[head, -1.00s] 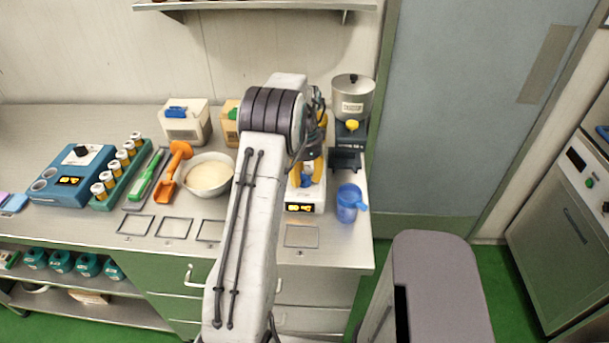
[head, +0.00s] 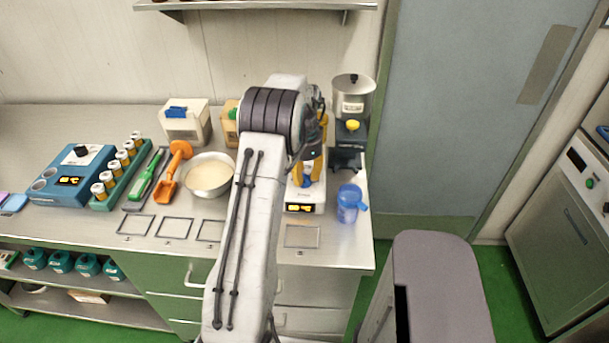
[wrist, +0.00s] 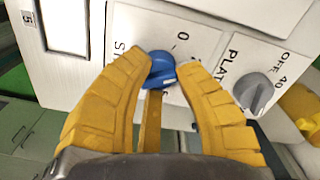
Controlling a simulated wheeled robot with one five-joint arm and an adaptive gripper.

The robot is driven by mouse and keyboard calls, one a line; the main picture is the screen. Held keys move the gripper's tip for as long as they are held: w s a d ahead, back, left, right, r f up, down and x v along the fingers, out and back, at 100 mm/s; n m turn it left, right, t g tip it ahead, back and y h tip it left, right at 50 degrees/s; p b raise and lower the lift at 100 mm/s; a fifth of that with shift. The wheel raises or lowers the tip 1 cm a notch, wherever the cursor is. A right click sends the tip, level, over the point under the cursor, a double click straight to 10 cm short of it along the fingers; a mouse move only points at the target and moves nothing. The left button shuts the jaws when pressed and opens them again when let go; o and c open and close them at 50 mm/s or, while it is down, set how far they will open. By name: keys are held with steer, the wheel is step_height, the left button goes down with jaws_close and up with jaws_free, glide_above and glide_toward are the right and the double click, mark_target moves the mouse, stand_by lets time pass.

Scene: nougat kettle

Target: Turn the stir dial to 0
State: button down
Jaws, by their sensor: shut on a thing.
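The blue stir dial (wrist: 160,70) sits on a white panel in the wrist view, with a 0 printed above it. A pale mark shows on its lower edge, but I cannot tell its exact setting. My gripper's yellow fingers (wrist: 161,66) are shut on the dial from both sides. In the head view my gripper (head: 308,172) is at the front of a white device (head: 310,198) with an amber display, and the fingers partly hide the dial.
A grey plate dial (wrist: 257,92) marked OFF and 40 is just right of my right finger. In the head view, a blue jug (head: 348,204) stands right of the device. A bowl of pale powder (head: 209,174) stands to the left. An empty outlined square lies in front.

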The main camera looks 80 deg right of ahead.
mark_target(305, 175)
steer(key=n, duration=0.4)
steer(key=shift+a+f, duration=0.2)
steer(key=shift+f, duration=0.1)
steer(key=shift+n+b, duration=0.4)
steer(key=shift+n, duration=1.3)
steer(key=c, duration=1.3)
jaws_free()
steer(key=shift+c, duration=0.2)
steer(key=o, duration=0.5)
steer(key=shift+d+r, duration=0.1)
steer(key=shift+r, duration=0.05)
steer(key=shift+o, duration=0.2)
steer(key=shift+r, duration=0.1)
step_height(305, 175, up, 12)
